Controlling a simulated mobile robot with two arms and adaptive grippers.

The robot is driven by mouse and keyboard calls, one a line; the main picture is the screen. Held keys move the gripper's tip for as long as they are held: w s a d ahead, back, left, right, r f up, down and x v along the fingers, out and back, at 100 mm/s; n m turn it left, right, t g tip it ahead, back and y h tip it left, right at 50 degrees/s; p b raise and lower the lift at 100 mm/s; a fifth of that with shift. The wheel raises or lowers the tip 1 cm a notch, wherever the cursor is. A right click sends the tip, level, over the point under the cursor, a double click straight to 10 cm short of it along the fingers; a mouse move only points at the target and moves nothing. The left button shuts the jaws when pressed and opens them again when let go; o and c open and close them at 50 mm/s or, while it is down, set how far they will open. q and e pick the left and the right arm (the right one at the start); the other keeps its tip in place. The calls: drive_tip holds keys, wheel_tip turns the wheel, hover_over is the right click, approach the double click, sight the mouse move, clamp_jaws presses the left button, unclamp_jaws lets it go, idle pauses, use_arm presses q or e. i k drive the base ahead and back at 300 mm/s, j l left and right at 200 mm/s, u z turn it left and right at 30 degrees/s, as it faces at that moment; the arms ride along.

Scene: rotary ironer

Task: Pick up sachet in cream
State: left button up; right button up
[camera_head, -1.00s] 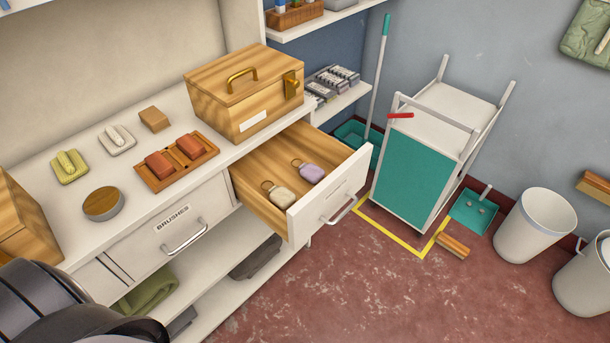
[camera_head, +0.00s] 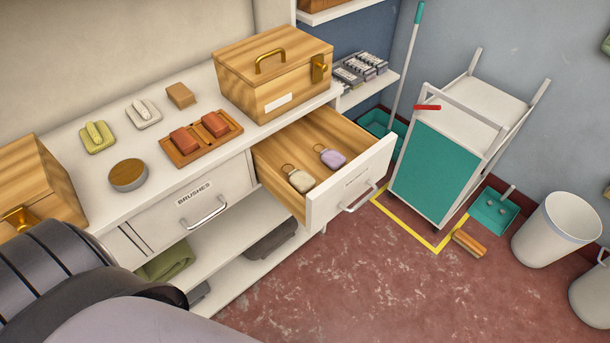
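The cream sachet (camera_head: 300,180) lies in the open wooden-floored drawer (camera_head: 280,154), near its front panel. It has a small ring at its far end. A lilac sachet (camera_head: 333,158) with a similar ring lies beside it to the right, apart from it. Part of one of my arms fills the lower left corner, but neither gripper shows.
A closed wooden box (camera_head: 273,76) stands on the counter behind the drawer. A wooden tray with red-brown blocks (camera_head: 201,138) and a round tin (camera_head: 128,175) sit on the counter. A trolley (camera_head: 436,170) stands to the right.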

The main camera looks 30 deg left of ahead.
sight(300, 180)
drive_tip(key=l+u, duration=0.1)
drive_tip(key=u, duration=0.95)
drive_tip(key=i+l, duration=0.05)
